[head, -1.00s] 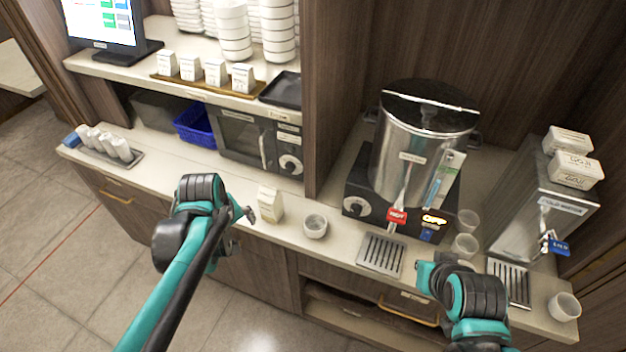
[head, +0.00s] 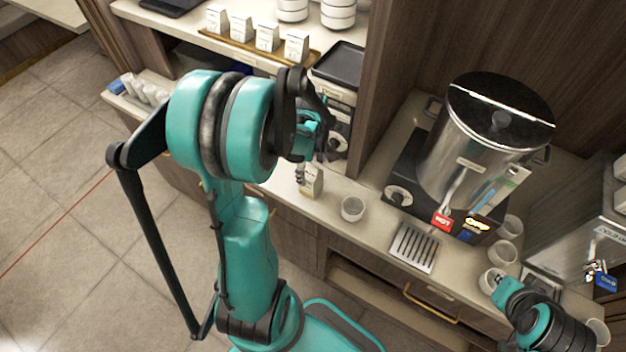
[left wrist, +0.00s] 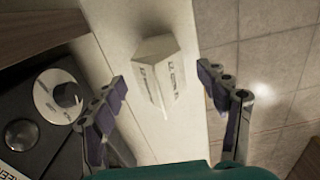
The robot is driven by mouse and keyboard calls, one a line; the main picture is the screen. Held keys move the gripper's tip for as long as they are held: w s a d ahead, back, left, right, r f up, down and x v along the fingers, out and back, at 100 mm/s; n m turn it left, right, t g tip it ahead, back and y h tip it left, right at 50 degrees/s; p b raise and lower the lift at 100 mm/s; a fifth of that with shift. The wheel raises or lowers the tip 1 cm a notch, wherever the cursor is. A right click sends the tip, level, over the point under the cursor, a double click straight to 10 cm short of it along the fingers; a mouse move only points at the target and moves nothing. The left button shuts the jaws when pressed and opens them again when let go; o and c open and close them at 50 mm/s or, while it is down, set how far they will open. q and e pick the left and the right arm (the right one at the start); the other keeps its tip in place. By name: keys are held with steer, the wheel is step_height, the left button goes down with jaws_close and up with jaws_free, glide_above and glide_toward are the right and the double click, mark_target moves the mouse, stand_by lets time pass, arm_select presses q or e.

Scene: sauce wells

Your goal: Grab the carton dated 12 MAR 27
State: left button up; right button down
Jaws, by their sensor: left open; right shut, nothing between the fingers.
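A white gable-top carton (head: 311,183) stands on the lower counter, left of a small bowl. In the left wrist view the carton (left wrist: 158,72) lies ahead between the open fingers of my left gripper (left wrist: 163,88), with a gap on each side. Its printed text is too small and turned to read surely. In the head view my left gripper (head: 311,160) is just above and beside this carton, partly hidden by its own arm. Several similar cartons (head: 267,37) stand on a tray on the upper shelf; their dates are unreadable. My right gripper (head: 499,286) is shut and empty near a cup at right.
A small bowl (head: 352,209) stands right of the carton. A steel urn (head: 485,135), a drip grate (head: 414,247) and cups (head: 503,254) are further right. The cartons' tray (head: 232,41) and a black tray (head: 340,66) are on the shelf above. A pillar rises behind the counter.

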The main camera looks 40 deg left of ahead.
arm_select(q)
step_height(320, 180, down, 4)
steer(key=shift+r+b, duration=0.1)
steer(key=shift+b, duration=0.3)
jaws_close()
steer(key=shift+r, duration=0.15)
